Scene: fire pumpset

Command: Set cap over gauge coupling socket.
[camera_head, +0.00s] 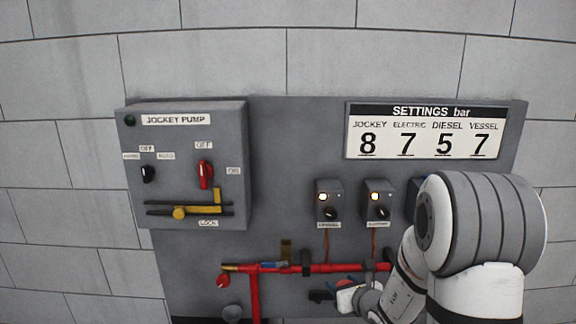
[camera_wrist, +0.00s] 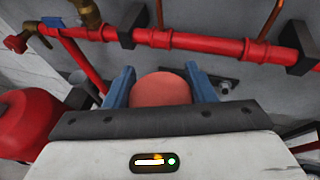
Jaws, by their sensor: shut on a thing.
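My gripper (camera_wrist: 160,82) has two blue fingers, one on each side of a round salmon-red cap (camera_wrist: 160,90), and is shut on it. In the head view my gripper (camera_head: 335,295) is just below the red pipe, right of centre, with a little red showing at it. The cap's underside is hidden. I cannot clearly pick out the gauge coupling socket. A small dark metal fitting (camera_wrist: 226,86) shows just right of the right finger in the wrist view, apart from the cap.
A red pipe (camera_head: 340,268) with black brackets runs across the grey panel (camera_head: 285,180). Brass fittings (camera_wrist: 88,12) and a red knob (camera_wrist: 15,43) are at its left. A large red body (camera_wrist: 35,120) is close on the left. The jockey pump box (camera_head: 190,160) projects at upper left.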

